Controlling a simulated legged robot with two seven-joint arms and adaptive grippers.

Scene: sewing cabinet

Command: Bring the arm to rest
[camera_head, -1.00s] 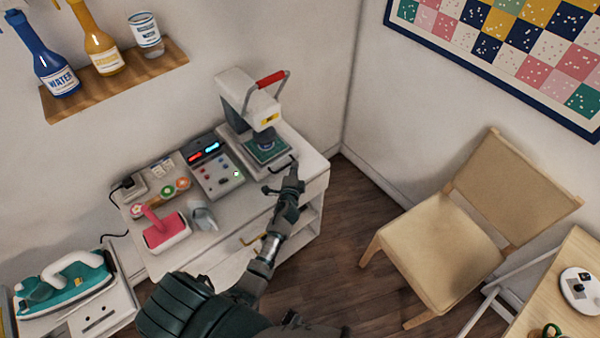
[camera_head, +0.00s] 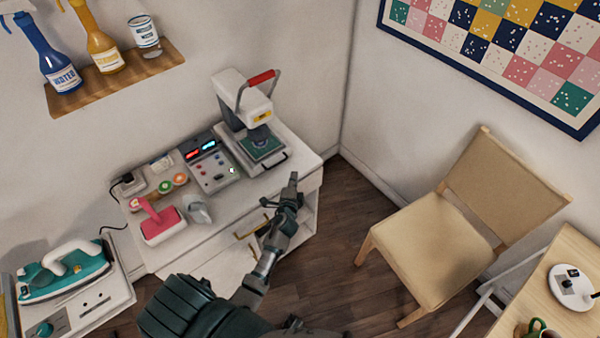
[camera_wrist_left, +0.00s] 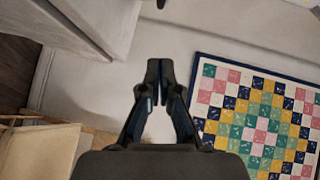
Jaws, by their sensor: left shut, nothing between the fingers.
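My left gripper (camera_head: 291,186) is shut and empty. In the head view it is in front of the white sewing cabinet (camera_head: 309,167), near its right front edge, below the press. In the left wrist view the left gripper (camera_wrist_left: 160,66) shows with its fingertips together against the pale wall, nothing between them. I cannot tell from the head view whether it touches the cabinet. My right gripper is not in view.
A heat press (camera_head: 243,100) with a red handle, a control box (camera_head: 212,170) and a pink-handled tool (camera_head: 160,225) stand on the cabinet. A teal iron (camera_head: 68,273) is at left. A wooden chair (camera_head: 430,245) stands at right. Floor (camera_head: 345,215) between is clear.

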